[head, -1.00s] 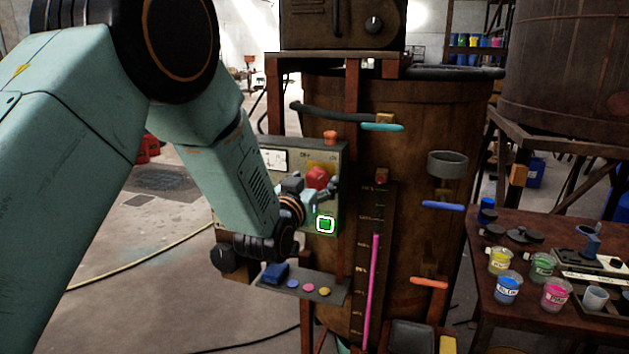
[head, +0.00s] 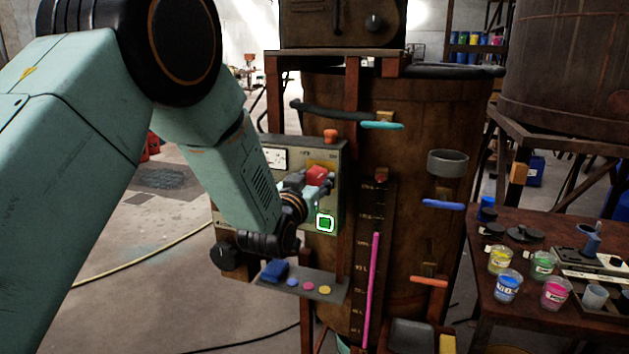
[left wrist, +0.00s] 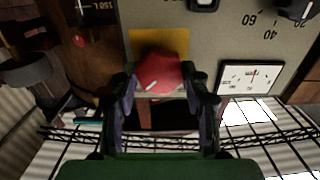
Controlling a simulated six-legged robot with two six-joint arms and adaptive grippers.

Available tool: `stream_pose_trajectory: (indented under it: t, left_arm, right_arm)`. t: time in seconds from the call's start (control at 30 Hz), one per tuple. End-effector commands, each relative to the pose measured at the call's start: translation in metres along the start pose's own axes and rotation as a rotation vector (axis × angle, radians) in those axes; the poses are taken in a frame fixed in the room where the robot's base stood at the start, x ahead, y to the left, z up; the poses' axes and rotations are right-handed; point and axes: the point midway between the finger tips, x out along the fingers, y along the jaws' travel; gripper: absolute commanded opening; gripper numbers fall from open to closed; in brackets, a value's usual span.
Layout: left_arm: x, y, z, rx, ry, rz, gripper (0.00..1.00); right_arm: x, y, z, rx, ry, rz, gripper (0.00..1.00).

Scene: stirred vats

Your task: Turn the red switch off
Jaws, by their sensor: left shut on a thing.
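The red switch (head: 317,175) is a red knob on a yellow plate (head: 322,163) on the grey-green control panel (head: 341,165). In the left wrist view the red switch (left wrist: 158,73) has a white mark pointing to the lower left. My left gripper (head: 309,182) is at the knob. In the left wrist view its fingers (left wrist: 162,82) are on either side of the knob, shut on it. The fingers hide part of the knob's sides. My right gripper is in neither view.
A green button (head: 326,223) with a white frame is just below. A small shelf (head: 330,292) with coloured discs juts out under the panel. A white-faced gauge (head: 274,158) is left of the knob. The rusty vat (head: 430,120) stands right, with coloured handles. A table (head: 500,310) holds paint cups.

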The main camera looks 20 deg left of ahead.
Motion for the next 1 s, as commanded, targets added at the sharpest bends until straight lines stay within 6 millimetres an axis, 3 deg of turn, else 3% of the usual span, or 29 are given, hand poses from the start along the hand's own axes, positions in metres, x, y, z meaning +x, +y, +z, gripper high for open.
stream_pose_trajectory:
  t: [0.47,1.0]
  left_arm:
    - [-0.0002,-0.0004,-0.0001,-0.086,0.001,0.0,0.15]
    - [-0.0002,-0.0018,0.0002,-0.557,0.002,-0.001,0.15]
  right_arm:
    - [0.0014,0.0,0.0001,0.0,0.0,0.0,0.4]
    - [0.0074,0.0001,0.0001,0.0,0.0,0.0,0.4]
